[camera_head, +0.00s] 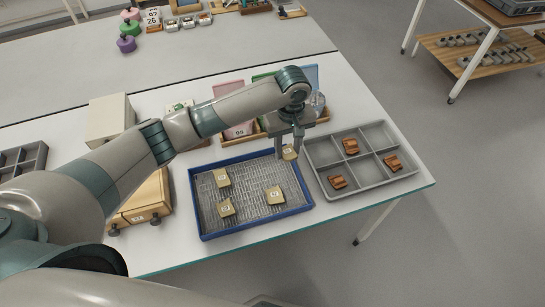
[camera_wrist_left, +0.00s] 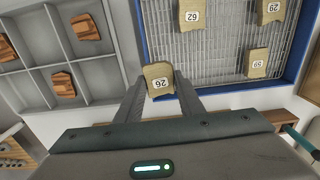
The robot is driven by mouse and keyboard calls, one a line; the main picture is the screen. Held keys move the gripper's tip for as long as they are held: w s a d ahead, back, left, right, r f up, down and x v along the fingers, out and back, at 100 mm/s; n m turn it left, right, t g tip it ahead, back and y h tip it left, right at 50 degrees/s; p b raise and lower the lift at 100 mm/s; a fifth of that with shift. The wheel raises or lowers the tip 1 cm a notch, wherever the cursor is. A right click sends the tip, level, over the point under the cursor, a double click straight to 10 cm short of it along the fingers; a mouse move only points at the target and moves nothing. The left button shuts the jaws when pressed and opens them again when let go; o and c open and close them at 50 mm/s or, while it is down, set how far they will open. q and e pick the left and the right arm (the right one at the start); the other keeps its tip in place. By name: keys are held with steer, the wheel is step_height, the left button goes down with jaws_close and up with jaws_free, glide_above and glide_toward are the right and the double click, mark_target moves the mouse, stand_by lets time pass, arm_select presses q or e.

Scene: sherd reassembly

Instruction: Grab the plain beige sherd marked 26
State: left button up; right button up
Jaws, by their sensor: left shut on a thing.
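The plain beige sherd marked 26 (camera_wrist_left: 158,80) is between the fingers of my left gripper (camera_wrist_left: 158,88), which is shut on it. In the head view my left gripper (camera_head: 288,143) is over the back right corner of the blue-rimmed mesh tray (camera_head: 204,227), and the sherd (camera_head: 290,153) shows partly below the fingers. I cannot tell whether the sherd touches the tray. My right gripper is not in view.
A grey compartment tray (camera_head: 319,161) with three brown sherds (camera_head: 351,146) stands right of the blue tray. A wooden box (camera_head: 146,199) and a cream box (camera_head: 108,119) stand to the left. Folders in a wooden rack (camera_head: 240,137) stand behind. Bare white table lies in front.

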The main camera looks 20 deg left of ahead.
arm_select(q)
steer(key=w+d+r+b, duration=0.1)
steer(key=d+r, duration=0.2)
steer(key=d, duration=0.2)
steer(key=shift+w+d+r, duration=0.35)
steer(key=shift+w+d, duration=0.05)
